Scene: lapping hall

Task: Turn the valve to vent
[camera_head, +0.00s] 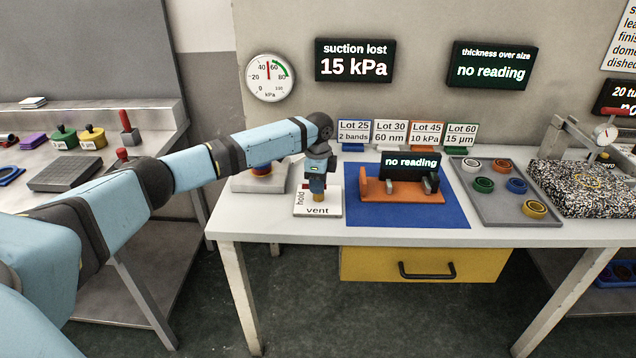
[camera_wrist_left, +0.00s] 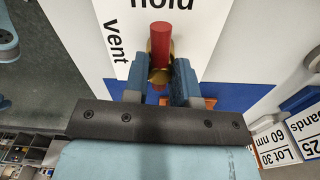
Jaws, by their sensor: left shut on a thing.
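The valve sits on a white plate (camera_head: 317,211) lettered "hold" on its left side and "vent" along its front edge. In the wrist view the valve has a red handle (camera_wrist_left: 160,42) over a brass-coloured body (camera_wrist_left: 158,76). The red handle points towards the word "hold", with "vent" off to the left. My left gripper (camera_head: 317,190) is above the plate, pointing down. In the wrist view its blue fingers (camera_wrist_left: 160,85) are closed on the valve handle from both sides. In the head view the gripper hides most of the valve. My right gripper is not in view.
A round gauge (camera_head: 270,78) has its red needle nearly upright, and a display (camera_head: 355,60) reads "suction lost 15 kPa". An orange fixture (camera_head: 375,190) on a blue mat (camera_head: 400,215) stands right of the plate. Lot cards (camera_head: 391,131) line the back.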

